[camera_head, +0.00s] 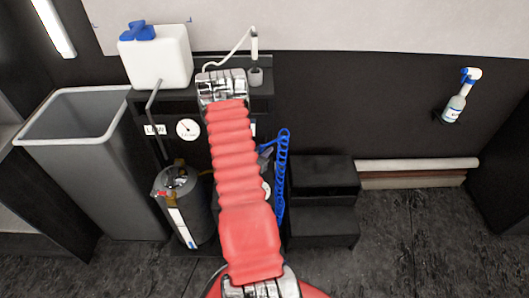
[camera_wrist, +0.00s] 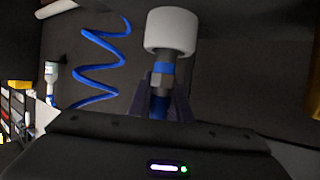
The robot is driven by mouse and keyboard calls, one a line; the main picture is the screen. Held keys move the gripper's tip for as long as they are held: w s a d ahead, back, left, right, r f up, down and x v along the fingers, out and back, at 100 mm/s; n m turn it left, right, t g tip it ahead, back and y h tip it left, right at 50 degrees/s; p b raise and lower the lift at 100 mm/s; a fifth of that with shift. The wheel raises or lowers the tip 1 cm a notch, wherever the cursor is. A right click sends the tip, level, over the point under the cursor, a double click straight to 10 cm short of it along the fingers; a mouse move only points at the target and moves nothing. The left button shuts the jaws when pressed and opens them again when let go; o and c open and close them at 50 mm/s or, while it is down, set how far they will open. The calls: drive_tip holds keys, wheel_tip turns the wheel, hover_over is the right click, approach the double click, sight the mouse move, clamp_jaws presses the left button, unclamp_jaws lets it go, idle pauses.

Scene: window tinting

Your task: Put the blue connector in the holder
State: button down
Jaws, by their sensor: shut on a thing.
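The blue connector (camera_wrist: 162,69) shows in the wrist view as a blue band with a metal nut below it and more blue lower down. My gripper (camera_wrist: 165,92) is shut on it, with a dark finger on each side. A pale, rounded cylinder (camera_wrist: 171,30) sits directly at the connector's upper end. I cannot tell whether it is the holder or part of the held piece, nor whether the connector is inside it. In the head view my red arm hides most of the gripper and the connector.
A blue coiled hose (camera_head: 282,170) hangs right of my arm and also shows in the wrist view (camera_wrist: 100,65). A grey cup (camera_head: 255,77) is on the shelf edge. A tank (camera_head: 183,205) and bin (camera_head: 70,140) stand left, black steps (camera_head: 322,205) right.

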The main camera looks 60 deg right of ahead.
drive_tip(key=shift+f, duration=0.25)
drive_tip(key=c, duration=1.6)
unclamp_jaws()
drive_tip(key=shift+f, duration=0.1)
drive_tip(key=shift+a+r, duration=0.2)
drive_tip(key=shift+a, duration=0.05)
drive_tip(key=v, duration=1.1)
drive_tip(key=shift+a, duration=0.25)
drive_tip(key=shift+w, duration=0.1)
